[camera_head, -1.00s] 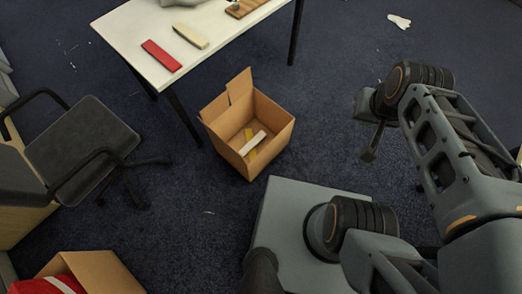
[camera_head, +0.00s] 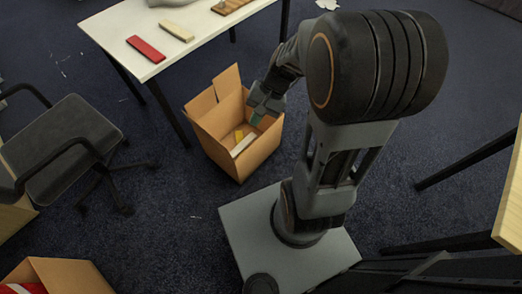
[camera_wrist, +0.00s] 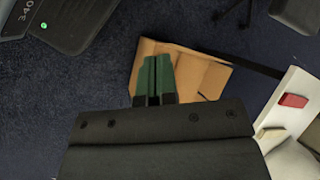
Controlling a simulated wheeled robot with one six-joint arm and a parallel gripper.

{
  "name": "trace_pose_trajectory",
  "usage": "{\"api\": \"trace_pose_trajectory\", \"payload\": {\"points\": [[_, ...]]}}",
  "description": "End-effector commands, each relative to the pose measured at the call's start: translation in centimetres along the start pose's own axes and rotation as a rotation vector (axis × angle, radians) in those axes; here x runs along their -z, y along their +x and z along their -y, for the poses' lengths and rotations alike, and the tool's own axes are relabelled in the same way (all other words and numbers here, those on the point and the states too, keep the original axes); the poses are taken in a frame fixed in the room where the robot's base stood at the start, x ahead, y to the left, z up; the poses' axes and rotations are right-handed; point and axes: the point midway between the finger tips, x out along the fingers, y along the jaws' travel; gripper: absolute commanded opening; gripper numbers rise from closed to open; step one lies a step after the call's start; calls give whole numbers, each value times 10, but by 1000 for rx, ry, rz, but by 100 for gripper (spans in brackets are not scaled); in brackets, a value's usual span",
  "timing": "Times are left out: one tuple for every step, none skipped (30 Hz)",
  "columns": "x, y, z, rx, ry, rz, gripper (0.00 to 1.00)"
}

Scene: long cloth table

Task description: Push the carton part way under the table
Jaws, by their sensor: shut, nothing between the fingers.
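The carton (camera_head: 262,150) is an open brown cardboard box on the dark floor, with flaps raised on its table side. It stands beside the white table (camera_head: 120,28), near a dark leg, and looks mostly outside the tabletop's edge. A white bar (camera_head: 243,146) and a yellow piece (camera_head: 239,134) lie inside it. My gripper (camera_head: 257,119) is at the carton's right far side, its green fingertips over the opening. In the wrist view the shut green fingers (camera_wrist: 152,65) overlap the carton (camera_wrist: 217,80); I cannot tell whether they touch it.
A red block (camera_head: 146,48) and a cream block (camera_head: 177,31) lie on the table. A dark office chair (camera_head: 70,140) stands at left. Another carton (camera_head: 72,276) holds something red at bottom left. A wooden tabletop (camera_head: 511,200) is at right.

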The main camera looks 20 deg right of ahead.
Motion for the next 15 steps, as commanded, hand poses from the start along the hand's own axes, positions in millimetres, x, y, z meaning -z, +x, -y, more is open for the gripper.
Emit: {"api": "trace_pose_trajectory", "payload": {"points": [[29,43,-20,84,116,76,0],[41,57,-26,138,177,114,0],[58,75,-34,215,258,162,0],[71,88,-40,273,318,197,0],[85,102,-47,334,379,228,0],[104,119,-58,417,458,265,0],[118,132,-67,481,518,291,0],[132,145,-76,546,576,315,0],[151,161,-90,633,651,340,0],[165,174,-101,696,705,356,0],[178,186,-112,762,757,370,0],[195,201,-128,846,825,384,0],[207,213,-140,906,873,392,0],[218,224,-153,966,919,397,0],[232,238,-169,1042,976,400,0]]}}
